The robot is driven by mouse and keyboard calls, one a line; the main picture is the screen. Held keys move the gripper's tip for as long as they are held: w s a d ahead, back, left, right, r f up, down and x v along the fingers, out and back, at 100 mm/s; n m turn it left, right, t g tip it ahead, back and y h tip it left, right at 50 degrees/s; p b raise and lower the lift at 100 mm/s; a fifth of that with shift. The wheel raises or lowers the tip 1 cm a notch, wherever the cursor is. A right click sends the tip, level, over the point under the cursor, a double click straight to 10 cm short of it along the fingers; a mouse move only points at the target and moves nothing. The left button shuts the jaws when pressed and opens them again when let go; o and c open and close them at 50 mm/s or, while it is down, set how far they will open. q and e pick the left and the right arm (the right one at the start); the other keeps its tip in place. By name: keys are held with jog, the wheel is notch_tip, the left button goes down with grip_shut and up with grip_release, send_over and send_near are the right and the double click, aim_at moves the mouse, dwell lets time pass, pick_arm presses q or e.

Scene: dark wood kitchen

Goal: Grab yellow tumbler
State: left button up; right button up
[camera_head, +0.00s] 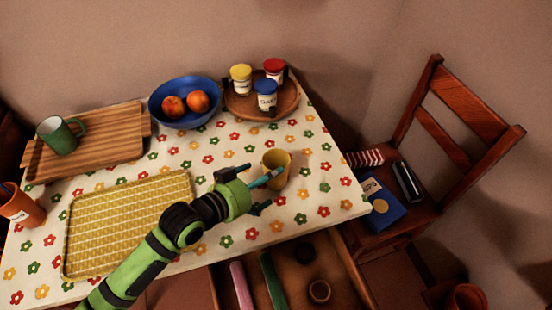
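The yellow tumbler (277,160) stands upright on the flowered tablecloth near the table's right side. My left gripper (262,190) comes in from the lower left and is at the tumbler's near left side. Its fingers are spread, and one teal fingertip overlaps the tumbler's lower left part in the picture. I cannot tell if it touches. The lower part of the tumbler is partly hidden by the gripper. My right gripper is not in view.
A yellow tray (90,235) lies left of the gripper. A blue bowl (157,106) of fruit and a round wooden tray (240,107) with jars stand behind. A green mug (58,137) is on a wooden tray (110,150). An open drawer (340,285) is below; a chair (440,150) stands right.

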pick_arm(q)
jog(key=shift+w+d+f, duration=0.1)
jog(key=shift+w+d, duration=0.2)
jog(key=shift+d, duration=0.3)
jog(key=x, duration=0.4)
jog(key=shift+w+f, duration=0.15)
jog(key=shift+w, duration=0.15)
jog(key=c, duration=1.2)
